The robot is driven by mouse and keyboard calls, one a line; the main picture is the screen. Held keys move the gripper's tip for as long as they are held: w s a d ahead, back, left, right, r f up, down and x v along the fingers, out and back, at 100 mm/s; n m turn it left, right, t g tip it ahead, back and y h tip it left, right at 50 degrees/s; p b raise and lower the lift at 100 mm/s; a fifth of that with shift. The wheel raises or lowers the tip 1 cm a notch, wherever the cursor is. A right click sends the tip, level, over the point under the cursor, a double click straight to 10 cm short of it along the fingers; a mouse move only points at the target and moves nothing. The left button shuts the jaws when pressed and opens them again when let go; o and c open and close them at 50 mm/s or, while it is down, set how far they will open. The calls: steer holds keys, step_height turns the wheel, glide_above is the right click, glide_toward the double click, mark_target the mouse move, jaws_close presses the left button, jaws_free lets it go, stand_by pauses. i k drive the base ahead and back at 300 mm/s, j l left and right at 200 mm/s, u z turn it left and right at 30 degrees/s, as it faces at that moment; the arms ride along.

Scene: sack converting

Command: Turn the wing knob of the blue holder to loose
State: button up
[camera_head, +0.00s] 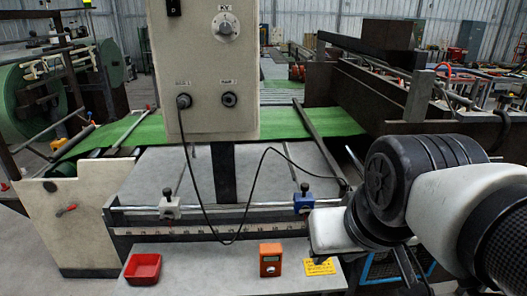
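The blue holder (304,204) sits on the horizontal rail right of centre. A small dark wing knob (304,188) stands on top of it; its turn position is too small to tell. My arm comes in from the right, and its white end part (328,232) is just below and right of the blue holder in the picture. I cannot tell if it touches the holder. The fingers of my gripper cannot be made out, so I see neither an opening nor a grip.
A white holder (170,210) with a dark knob sits further left on the rail (235,207). A grey control box (205,70) with a hanging cable stands in front. A red tray (143,268), an orange meter (270,259) and a yellow label (319,267) lie on the front ledge.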

mark_target(304, 210)
steer(key=i+l, duration=0.3)
steer(key=i, duration=0.5)
steer(key=l, duration=0.3)
steer(key=k+l, duration=0.15)
steer(key=l, duration=0.2)
steer(key=u, duration=0.05)
